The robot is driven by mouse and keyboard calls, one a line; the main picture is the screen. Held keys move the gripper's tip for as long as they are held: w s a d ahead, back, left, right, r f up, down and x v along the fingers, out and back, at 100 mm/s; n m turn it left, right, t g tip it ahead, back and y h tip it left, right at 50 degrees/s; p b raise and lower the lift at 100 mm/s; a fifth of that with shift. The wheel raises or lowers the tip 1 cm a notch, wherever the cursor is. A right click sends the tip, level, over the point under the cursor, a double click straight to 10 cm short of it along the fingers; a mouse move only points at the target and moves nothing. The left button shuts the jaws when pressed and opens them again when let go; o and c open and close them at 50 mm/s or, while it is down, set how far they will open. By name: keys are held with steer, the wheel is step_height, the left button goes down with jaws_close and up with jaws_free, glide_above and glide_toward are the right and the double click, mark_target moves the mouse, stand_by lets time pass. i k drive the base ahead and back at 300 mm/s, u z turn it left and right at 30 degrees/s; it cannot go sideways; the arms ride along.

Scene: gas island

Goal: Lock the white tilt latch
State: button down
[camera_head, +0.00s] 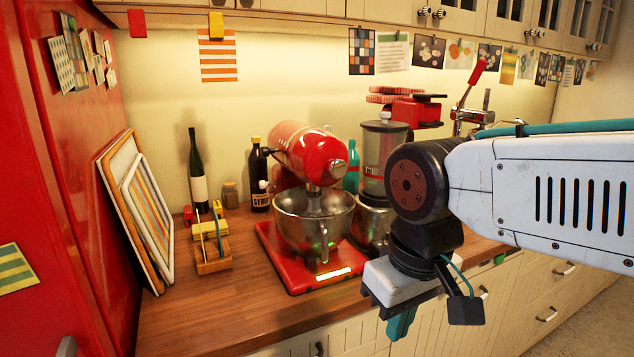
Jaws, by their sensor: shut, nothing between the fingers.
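A red stand mixer (300,150) stands on the wooden counter, its head over a metal bowl (313,222). A small white knob (263,185) shows at the left side of the mixer's neck, beside the dark bottle; it looks like the tilt latch, but it is too small to tell its position. My gripper (402,325) is at the lower right, in front of the counter edge, pointing down. Its teal fingers are shut and empty. It is apart from the mixer and well to the right of the knob.
A wooden holder (213,260) and leaning boards (145,215) are at left, beside a red cabinet (60,200). A blender (382,160) stands right of the mixer. The front left counter is clear.

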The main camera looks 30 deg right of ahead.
mark_target(263, 184)
steer(key=z, duration=0.05)
steer(key=k, duration=0.65)
steer(key=u, duration=0.8)
steer(key=i, duration=1.45)
steer(key=z, duration=0.8)
